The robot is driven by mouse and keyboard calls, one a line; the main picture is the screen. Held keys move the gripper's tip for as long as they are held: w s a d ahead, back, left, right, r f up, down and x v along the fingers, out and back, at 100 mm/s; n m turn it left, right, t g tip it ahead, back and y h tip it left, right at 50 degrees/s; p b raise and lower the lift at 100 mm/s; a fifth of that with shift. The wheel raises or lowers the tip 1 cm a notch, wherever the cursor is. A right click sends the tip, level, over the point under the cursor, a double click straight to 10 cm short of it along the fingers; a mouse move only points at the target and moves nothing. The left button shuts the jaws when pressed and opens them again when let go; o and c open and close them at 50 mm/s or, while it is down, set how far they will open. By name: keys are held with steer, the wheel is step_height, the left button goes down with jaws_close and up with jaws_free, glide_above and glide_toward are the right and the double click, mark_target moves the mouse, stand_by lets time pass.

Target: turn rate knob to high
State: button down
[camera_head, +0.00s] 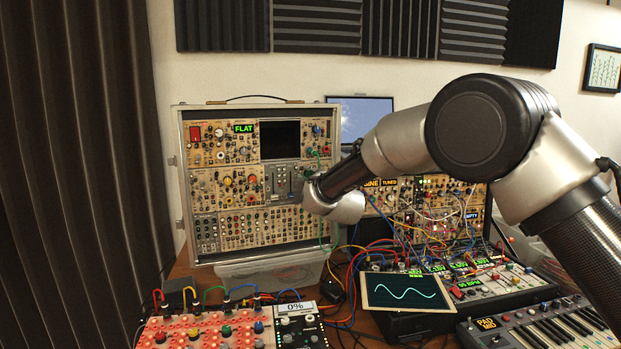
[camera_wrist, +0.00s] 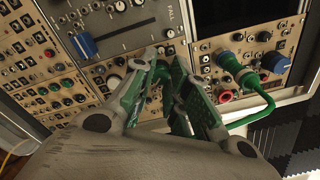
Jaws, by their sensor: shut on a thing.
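A grey module (camera_head: 283,183) sits in the tall case of synth panels, and my wrist covers part of its right side in the head view. In the head view the fingertips are hidden behind my wrist.
A green cable (camera_wrist: 262,105) plugs in close to the fingers. Patch cables (camera_head: 350,255) hang below my arm. A display reading "FLAT" (camera_head: 244,128) and a keyboard (camera_head: 545,328) also show.

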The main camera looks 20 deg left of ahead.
steer(key=shift+f, duration=0.15)
steer(key=c, duration=1.3)
jaws_free()
steer(key=shift+c, duration=0.2)
steer(key=v, duration=1.2)
